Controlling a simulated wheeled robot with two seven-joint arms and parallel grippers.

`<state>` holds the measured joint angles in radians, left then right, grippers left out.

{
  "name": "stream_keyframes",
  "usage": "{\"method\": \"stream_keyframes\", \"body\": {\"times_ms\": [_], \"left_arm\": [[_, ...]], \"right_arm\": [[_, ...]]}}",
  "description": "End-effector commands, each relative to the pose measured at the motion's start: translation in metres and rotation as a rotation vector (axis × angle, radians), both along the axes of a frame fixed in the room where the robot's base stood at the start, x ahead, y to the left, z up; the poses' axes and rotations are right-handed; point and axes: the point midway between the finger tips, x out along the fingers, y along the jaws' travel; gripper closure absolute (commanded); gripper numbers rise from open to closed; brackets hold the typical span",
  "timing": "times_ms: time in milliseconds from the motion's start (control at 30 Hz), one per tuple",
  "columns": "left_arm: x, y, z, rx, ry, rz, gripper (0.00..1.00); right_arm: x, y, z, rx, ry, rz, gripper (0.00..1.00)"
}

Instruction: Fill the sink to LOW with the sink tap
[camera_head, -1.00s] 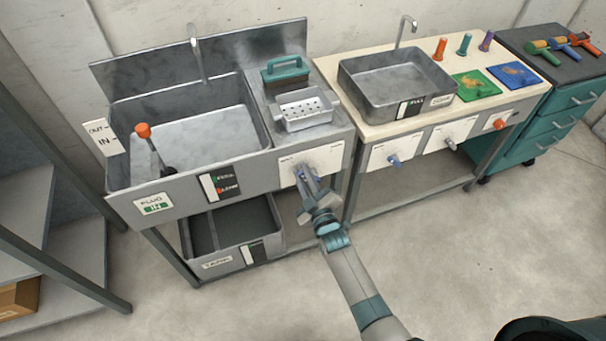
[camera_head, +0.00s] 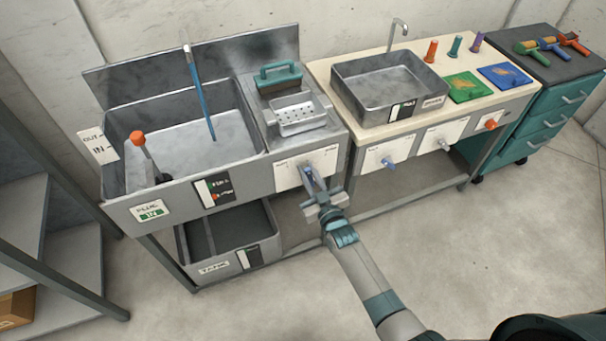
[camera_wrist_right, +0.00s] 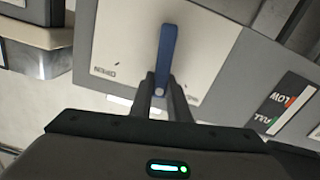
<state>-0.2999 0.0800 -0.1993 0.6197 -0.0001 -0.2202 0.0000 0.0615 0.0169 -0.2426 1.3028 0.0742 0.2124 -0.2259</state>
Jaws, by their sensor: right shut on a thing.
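The large grey sink (camera_head: 115,145) stands at the left. Its spout (camera_head: 187,45) has a blue stream of water (camera_head: 203,100) falling into the basin. A level gauge (camera_head: 213,189) with FULL and LOW marks is on the sink front; it shows upside down in the wrist view (camera_wrist_right: 282,102). My right gripper (camera_head: 312,182) is shut on the blue tap lever (camera_wrist_right: 167,58) on the white panel (camera_head: 287,176) right of the gauge. The gauge's exact level is too small to tell. My left gripper is not in view.
An orange-knobbed plug lever (camera_head: 138,139) stands in the sink's left end, above a green PLUG label (camera_head: 150,211) reading IN. A grey tank (camera_head: 214,267) sits below. A smaller basin (camera_head: 345,88) with its own taps stands on the right bench. The floor in front is clear.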

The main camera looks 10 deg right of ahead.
Motion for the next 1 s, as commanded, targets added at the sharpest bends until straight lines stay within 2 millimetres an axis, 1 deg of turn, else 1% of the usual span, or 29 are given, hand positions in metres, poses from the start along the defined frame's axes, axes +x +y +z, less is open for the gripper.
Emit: {"method": "stream_keyframes", "body": {"times_ms": [300,500,733,1000], "left_arm": [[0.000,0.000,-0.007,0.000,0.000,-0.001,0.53],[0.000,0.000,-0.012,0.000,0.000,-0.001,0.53],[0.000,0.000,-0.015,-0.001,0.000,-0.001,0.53],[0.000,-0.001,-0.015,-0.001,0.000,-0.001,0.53]], "right_arm": [[0.004,-0.020,-0.001,0.284,0.065,0.001,1.00],[0.006,-0.029,-0.003,0.423,0.097,0.000,1.00],[0.008,-0.034,-0.004,0.514,0.119,0.000,1.00],[0.008,-0.036,-0.004,0.539,0.125,0.000,1.00]]}}
